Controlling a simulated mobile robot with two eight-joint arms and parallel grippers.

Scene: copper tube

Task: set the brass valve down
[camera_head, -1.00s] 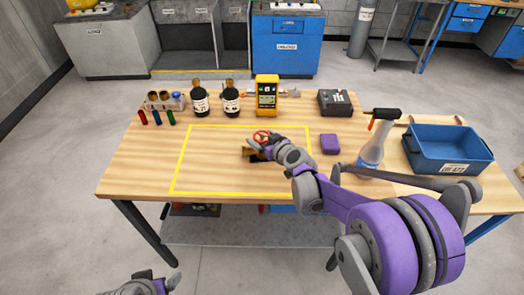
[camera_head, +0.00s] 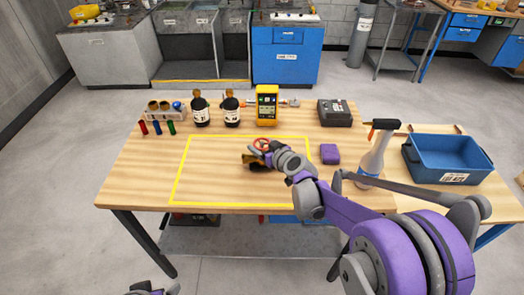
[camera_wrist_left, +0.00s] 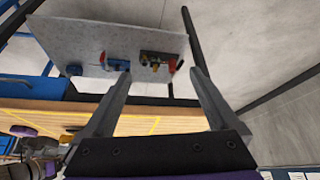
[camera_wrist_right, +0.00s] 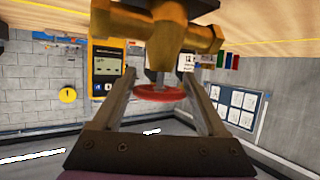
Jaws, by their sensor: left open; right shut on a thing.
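The brass valve (camera_head: 250,160) with its red handwheel (camera_head: 262,144) is over the yellow-outlined area of the wooden table (camera_head: 130,190) in the head view. My right gripper (camera_head: 264,148) is shut on it. In the right wrist view the brass body (camera_wrist_right: 170,33) lies beyond the fingertips, and the red handwheel (camera_wrist_right: 160,93) sits between the fingers. I cannot tell whether the valve touches the tabletop. My left gripper (camera_wrist_left: 160,72) is open and empty, low in front of the table; only a little of it shows at the bottom of the head view.
Around the outlined area (camera_head: 174,190) stand two dark bottles (camera_head: 200,112), a yellow meter (camera_head: 267,105), a purple block (camera_head: 329,154), a spray bottle (camera_head: 374,158) and a blue bin (camera_head: 447,160). The area is otherwise clear. A lower shelf (camera_head: 240,240) holds some items.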

